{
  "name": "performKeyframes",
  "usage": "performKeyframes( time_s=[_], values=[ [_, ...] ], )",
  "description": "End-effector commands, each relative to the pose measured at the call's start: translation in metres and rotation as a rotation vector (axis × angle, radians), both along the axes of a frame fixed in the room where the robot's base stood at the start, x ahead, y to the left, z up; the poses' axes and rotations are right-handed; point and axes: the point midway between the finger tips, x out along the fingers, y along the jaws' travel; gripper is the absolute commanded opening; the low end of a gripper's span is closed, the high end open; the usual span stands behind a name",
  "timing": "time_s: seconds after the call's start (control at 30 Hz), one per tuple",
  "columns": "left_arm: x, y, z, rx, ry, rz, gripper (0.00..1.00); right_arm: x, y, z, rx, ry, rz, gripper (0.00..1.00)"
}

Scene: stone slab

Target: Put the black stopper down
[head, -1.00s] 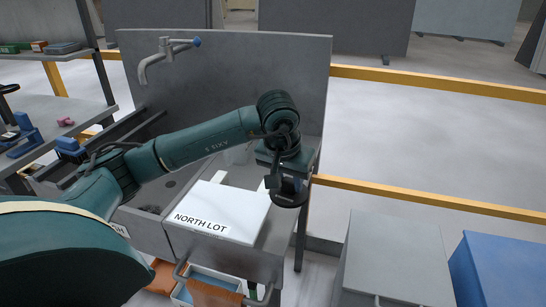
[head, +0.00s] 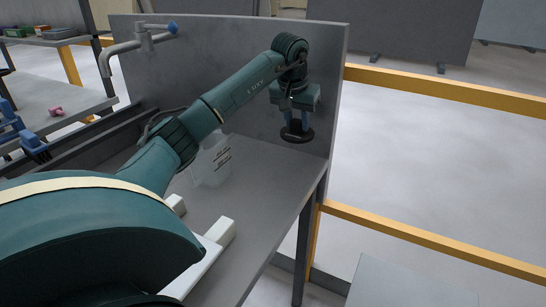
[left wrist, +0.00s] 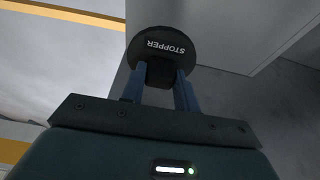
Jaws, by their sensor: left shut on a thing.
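My left gripper (head: 297,120) is shut on the black stopper (head: 298,135), over the back right part of the grey stone slab (head: 268,190). The stopper's round black disc shows below the blue fingers, in front of the upright back panel. In the left wrist view, the stopper (left wrist: 163,44) sits between the blue fingers (left wrist: 160,88), with its white STOPPER lettering upside down. My right gripper is not in view.
The back panel (head: 235,60) rises behind the slab, with a tap (head: 140,42) at left. A clear container (head: 211,165) with printed lettering stands beside my arm. White pieces (head: 217,240) lie nearer, partly hidden by my arm. The slab's right part is bare.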

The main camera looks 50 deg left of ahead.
Motion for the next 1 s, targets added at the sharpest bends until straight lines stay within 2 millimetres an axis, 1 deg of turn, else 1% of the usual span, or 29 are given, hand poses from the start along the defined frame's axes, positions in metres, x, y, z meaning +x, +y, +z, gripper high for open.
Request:
performKeyframes(
  time_s=[0.07,0.2,0.3,0.57,0.7,0.8,1.0],
  values=[
    [0.0,0.001,-0.009,0.0,0.002,0.001,0.07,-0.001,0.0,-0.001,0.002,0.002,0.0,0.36],
    [-0.001,0.001,-0.036,-0.001,0.006,0.001,0.07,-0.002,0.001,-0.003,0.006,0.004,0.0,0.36],
    [-0.001,0.001,-0.052,-0.001,0.004,0.001,0.07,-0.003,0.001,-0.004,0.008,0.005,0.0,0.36],
    [-0.001,0.001,-0.074,0.0,0.002,0.001,0.07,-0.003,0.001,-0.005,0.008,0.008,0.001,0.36],
    [-0.001,0.0,-0.095,-0.001,0.004,0.0,0.07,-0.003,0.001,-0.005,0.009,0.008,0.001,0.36],
    [0.0,0.001,-0.101,0.0,0.0,0.0,0.07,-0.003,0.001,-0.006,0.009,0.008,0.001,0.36],
    [0.0,0.001,-0.1,0.0,0.0,0.001,0.07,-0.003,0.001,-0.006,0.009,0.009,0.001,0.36]
  ],
)
